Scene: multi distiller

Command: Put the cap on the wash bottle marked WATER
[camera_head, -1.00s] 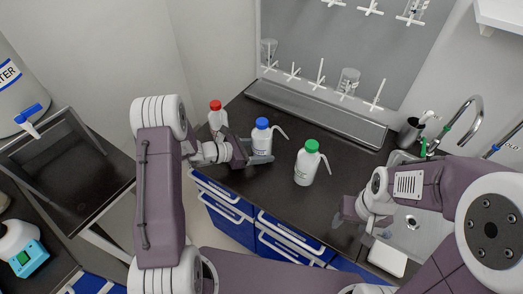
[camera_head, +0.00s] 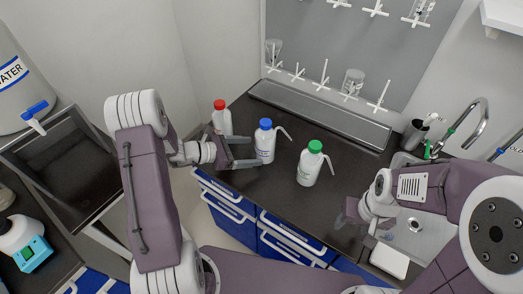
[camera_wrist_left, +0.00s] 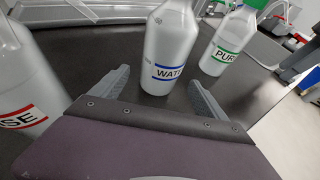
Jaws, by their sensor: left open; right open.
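The wash bottle marked WATER (camera_head: 265,146) stands upright on the dark bench with a blue cap (camera_head: 265,124) on its top and a bent spout to the right. In the left wrist view its blue label (camera_wrist_left: 169,73) faces the camera; its top is out of frame there. My left gripper (camera_head: 256,152) is open, its fingers pointing at the lower part of this bottle. In the left wrist view the bottle's base lies between and just beyond the open fingers, apparently not gripped. My right gripper (camera_head: 350,212) is open and empty near the bench front by the sink.
A red-capped bottle (camera_head: 222,120) stands close behind and left of my left gripper. A green-capped bottle (camera_head: 310,164) stands to the right of the WATER bottle. A sink (camera_head: 412,226) with a tap is at right. The bench between the green-capped bottle and sink is clear.

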